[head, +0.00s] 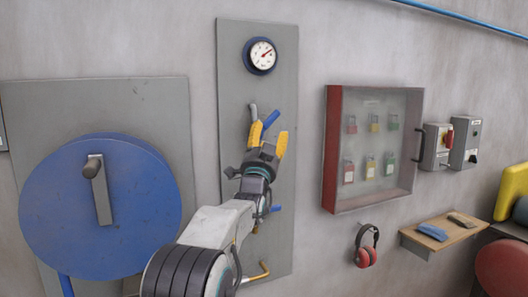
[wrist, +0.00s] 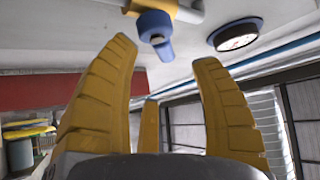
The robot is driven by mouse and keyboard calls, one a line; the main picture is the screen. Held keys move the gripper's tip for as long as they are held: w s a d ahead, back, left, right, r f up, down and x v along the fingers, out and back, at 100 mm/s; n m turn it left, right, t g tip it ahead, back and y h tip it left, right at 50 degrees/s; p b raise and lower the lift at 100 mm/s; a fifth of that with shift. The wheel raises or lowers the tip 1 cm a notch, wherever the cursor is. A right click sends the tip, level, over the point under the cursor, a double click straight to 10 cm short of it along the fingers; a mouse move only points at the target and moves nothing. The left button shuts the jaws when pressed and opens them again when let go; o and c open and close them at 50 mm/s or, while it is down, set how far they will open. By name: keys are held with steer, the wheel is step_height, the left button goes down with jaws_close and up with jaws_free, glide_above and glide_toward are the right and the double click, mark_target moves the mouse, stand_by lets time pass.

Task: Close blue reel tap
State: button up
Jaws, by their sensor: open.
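A blue tap handle (head: 271,118) shows on the grey wall panel, by a short grey pipe, just beyond my fingertips. In the wrist view the blue handle (wrist: 154,27) hangs from a pale pipe, ahead of the gap between my fingers. My gripper (head: 268,131) has yellow fingers spread apart with nothing between them. It also shows in the wrist view (wrist: 163,50). I cannot see contact with the handle. A second blue handle (head: 275,208) is lower on the panel, partly behind my arm. The large blue reel (head: 130,215) with a crank is at left.
A round gauge (head: 261,54) is above the handle. A brass-coloured outlet (head: 260,273) is low on the panel. A red-sided glass lock cabinet (head: 333,150), switch boxes (head: 466,142), red ear defenders (head: 366,256) and a wooden shelf (head: 450,238) are to the right.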

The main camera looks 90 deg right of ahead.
steer(key=shift+v, duration=2.9)
steer(key=shift+c, duration=0.3)
